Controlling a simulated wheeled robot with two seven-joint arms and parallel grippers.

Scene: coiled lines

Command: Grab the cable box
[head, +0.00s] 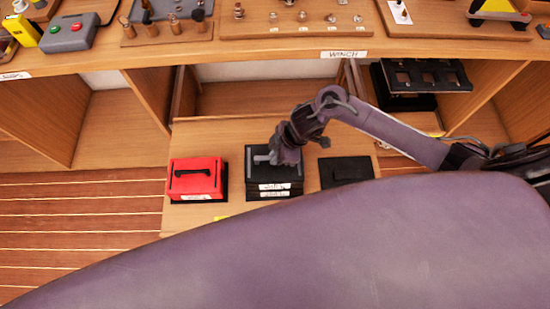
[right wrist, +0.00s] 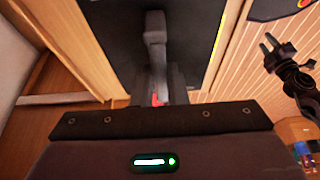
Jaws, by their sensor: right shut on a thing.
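A black box (head: 259,187) with pale labels on its front stands in the pulled-out drawer under the WINCH sign, between a red box and a black pad. The label writing is too small to read, so I cannot tell whether it is the cable box. My right gripper (head: 272,158) is over its top and shut on its handle (right wrist: 154,40). The fingers hide part of the handle. The box appears level and in its place. A red box (head: 207,175) with a black handle stands to its left. My left gripper (right wrist: 272,54) shows only in the right wrist view, open and empty.
The wooden drawer (head: 226,212) also holds a flat black pad (head: 345,171) on the right. The bench top (head: 240,48) with fittings overhangs behind. A black rack (head: 425,76) is in the right-hand bay. My large purple arm link covers the foreground.

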